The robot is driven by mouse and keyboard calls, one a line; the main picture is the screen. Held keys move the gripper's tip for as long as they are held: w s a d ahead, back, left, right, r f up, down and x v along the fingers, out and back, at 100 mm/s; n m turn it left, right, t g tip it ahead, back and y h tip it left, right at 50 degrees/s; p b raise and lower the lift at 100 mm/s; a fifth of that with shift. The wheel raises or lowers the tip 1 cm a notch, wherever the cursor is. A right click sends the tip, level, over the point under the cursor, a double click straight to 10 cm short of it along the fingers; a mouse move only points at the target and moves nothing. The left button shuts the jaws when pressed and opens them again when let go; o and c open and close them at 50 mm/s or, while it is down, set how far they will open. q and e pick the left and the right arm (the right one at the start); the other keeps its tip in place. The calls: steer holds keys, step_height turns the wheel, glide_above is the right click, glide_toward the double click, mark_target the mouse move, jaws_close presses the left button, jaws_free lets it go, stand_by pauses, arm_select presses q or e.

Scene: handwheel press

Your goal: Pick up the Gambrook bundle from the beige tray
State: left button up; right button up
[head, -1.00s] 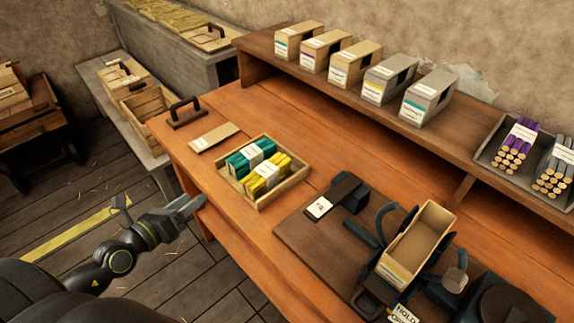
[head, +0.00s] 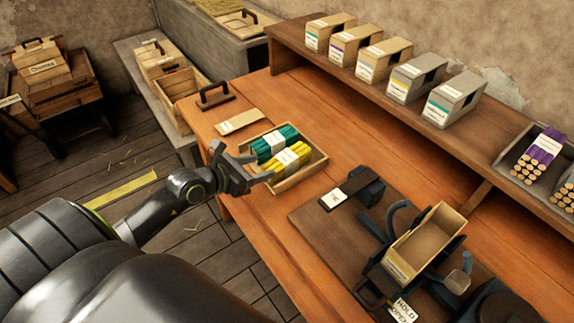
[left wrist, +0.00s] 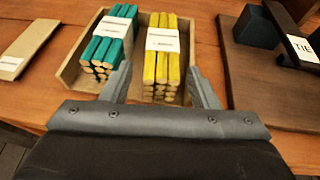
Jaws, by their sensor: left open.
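The beige tray (head: 318,170) stands on the orange wooden bench and holds a teal bundle (head: 274,143) and a yellow bundle (head: 291,161) side by side, each with a white label band. The label print is too small to read, so I cannot tell which is the Gambrook bundle. My left gripper (head: 243,163) is open and empty at the tray's near left side. In the left wrist view, its fingers (left wrist: 162,84) are spread towards the yellow bundle (left wrist: 163,62), with the teal bundle (left wrist: 109,45) left of them. My right gripper is not in view.
A flat beige board (head: 239,122) lies behind the tray. Right of it, a dark base (head: 320,220) carries a press with an open beige box (head: 428,243). Several boxes (head: 385,59) line the raised shelf. A purple bundle (head: 540,149) lies in a grey tray at right.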

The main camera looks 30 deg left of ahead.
mark_target(277, 163)
arm_select(q)
steer(key=x, duration=0.8)
steer(key=shift+w+d+f, duration=0.15)
steer(key=shift+w+d, duration=0.05)
